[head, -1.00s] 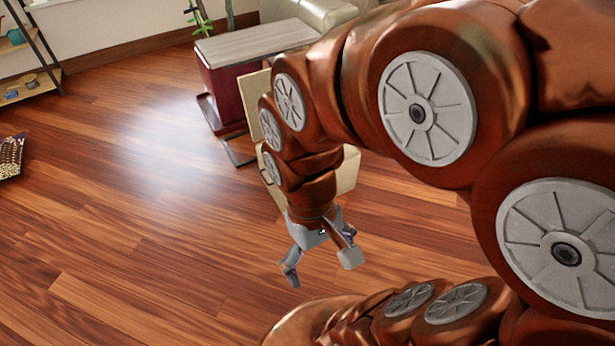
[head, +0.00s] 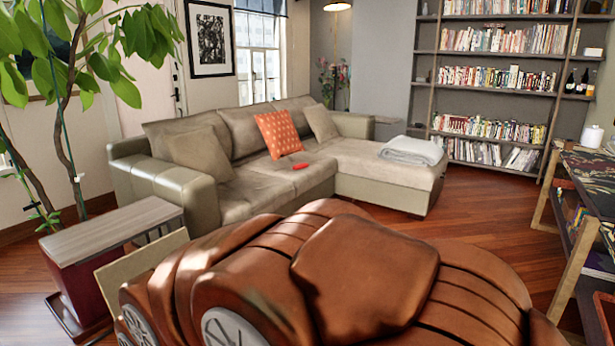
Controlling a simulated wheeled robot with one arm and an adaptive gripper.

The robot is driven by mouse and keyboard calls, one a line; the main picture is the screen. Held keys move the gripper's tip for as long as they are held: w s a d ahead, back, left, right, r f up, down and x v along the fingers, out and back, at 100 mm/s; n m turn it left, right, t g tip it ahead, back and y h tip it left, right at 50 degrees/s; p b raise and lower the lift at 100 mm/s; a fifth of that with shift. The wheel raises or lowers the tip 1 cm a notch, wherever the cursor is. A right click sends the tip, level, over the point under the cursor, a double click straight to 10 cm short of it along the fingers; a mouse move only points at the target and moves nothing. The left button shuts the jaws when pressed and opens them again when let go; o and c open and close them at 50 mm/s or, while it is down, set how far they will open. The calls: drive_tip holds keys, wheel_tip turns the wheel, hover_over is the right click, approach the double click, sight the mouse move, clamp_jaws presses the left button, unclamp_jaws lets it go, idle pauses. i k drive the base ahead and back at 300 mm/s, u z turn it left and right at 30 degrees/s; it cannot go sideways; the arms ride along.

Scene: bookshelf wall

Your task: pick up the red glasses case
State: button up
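A small red object (head: 299,166), which looks like the red glasses case, lies on the seat of the beige sofa (head: 238,200). It is in front of the orange patterned cushion (head: 279,134) and looks apart from it.
A side table (head: 110,232) and a leafy plant (head: 65,110) stand at the left. A folded grey blanket (head: 412,150) lies on the chaise. A shelf unit (head: 585,185) stands at the right. Wood floor (head: 490,215) is clear between chaise and shelf.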

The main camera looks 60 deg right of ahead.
sight(301, 167)
drive_tip(key=z, duration=1.8)
